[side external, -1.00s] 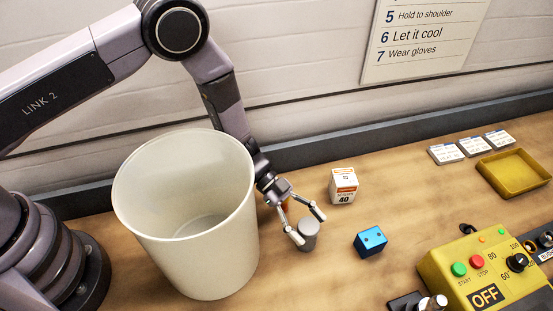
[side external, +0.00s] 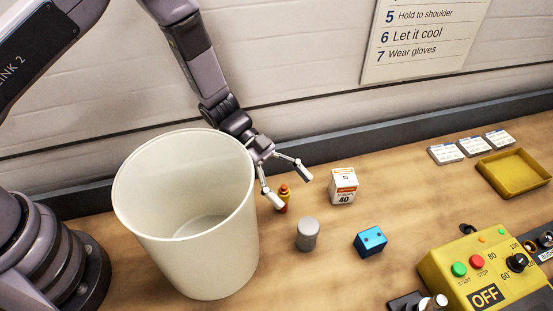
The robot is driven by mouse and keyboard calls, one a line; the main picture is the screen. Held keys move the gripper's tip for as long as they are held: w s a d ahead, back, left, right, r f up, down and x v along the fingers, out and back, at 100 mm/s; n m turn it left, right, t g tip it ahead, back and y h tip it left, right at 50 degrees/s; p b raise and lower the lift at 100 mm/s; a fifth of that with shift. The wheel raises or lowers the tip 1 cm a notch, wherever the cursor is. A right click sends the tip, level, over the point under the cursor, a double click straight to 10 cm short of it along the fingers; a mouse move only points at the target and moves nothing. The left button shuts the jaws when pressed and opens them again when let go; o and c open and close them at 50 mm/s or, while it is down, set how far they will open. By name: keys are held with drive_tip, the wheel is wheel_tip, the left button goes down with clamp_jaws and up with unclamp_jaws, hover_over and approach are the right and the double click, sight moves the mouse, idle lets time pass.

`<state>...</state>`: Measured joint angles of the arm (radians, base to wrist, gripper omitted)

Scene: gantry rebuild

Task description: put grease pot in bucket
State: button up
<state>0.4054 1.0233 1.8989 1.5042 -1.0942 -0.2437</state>
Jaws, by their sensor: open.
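A small grey cylinder (side external: 307,235), which looks like the grease pot, stands upright on the bench just right of the bucket. The bucket (side external: 185,220) is large, cream-coloured and open at the top, and its visible inside looks empty. My gripper (side external: 292,192) is open with nothing held, above and behind the grey cylinder and clear of it. Its fingers show just right of the bucket's rim. A small orange-red bottle with a dark yellow top (side external: 284,198) shows between the fingers, lower down on the bench; I cannot tell whether they touch it.
A white and orange box (side external: 343,186) marked 40 stands right of my gripper. A blue block (side external: 370,242) lies right of the grey cylinder. A yellow control box (side external: 480,272), a yellow tray (side external: 515,172) and several white cards (side external: 472,147) are at the right. Bench between is clear.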

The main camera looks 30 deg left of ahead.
drive_tip(key=shift+o, duration=0.5)
drive_tip(key=shift+r, duration=0.75)
